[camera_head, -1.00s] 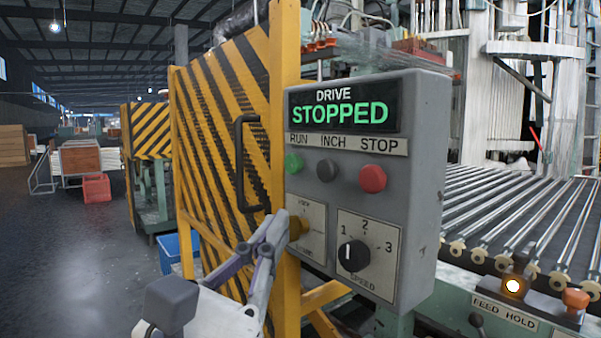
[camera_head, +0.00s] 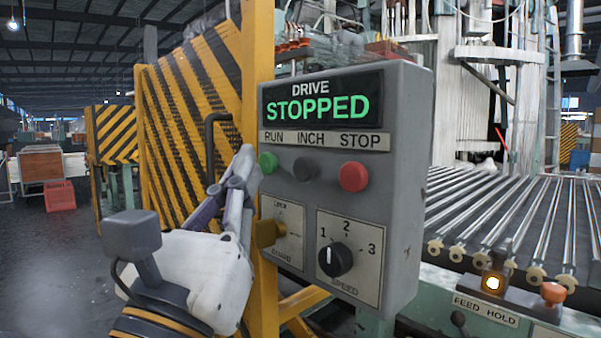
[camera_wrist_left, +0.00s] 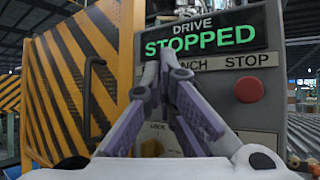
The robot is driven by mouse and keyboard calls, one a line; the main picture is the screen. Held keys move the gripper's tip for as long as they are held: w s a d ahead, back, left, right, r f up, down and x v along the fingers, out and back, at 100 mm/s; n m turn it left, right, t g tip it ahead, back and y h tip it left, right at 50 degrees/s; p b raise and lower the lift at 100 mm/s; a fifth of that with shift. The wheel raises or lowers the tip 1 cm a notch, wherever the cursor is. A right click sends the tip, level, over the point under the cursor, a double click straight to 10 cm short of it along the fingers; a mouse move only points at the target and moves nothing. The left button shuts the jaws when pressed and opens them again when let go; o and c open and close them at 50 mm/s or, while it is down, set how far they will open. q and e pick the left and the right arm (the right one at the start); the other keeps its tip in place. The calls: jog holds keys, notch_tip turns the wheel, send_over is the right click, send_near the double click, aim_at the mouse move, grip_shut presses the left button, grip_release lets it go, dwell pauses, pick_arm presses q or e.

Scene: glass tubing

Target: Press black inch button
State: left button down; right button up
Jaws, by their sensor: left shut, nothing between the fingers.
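The black inch button (camera_head: 305,168) sits under the INCH label on the grey control box (camera_head: 408,190), between the green run button (camera_head: 268,162) and the red stop button (camera_head: 353,176). My right gripper is not in view.
Below the buttons are a brass-coloured guard lock switch (camera_head: 268,232) and a black speed dial (camera_head: 335,259). A yellow and black striped guard (camera_head: 185,110) with a black handle stands left of the box. A roller conveyor (camera_head: 510,215) lies to the right.

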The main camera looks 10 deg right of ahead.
aim_at(306, 169)
pick_arm(q)
jog(key=shift+w+d, duration=0.7)
jog(key=shift+d, duration=0.25)
jog(key=shift+w+d, duration=0.7)
jog(key=shift+d, duration=0.25)
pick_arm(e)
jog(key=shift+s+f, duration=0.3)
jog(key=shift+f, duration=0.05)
pick_arm(q)
jog(key=shift+b, duration=0.3)
jog(key=shift+w+d, duration=0.25)
jog(key=shift+d, duration=0.05)
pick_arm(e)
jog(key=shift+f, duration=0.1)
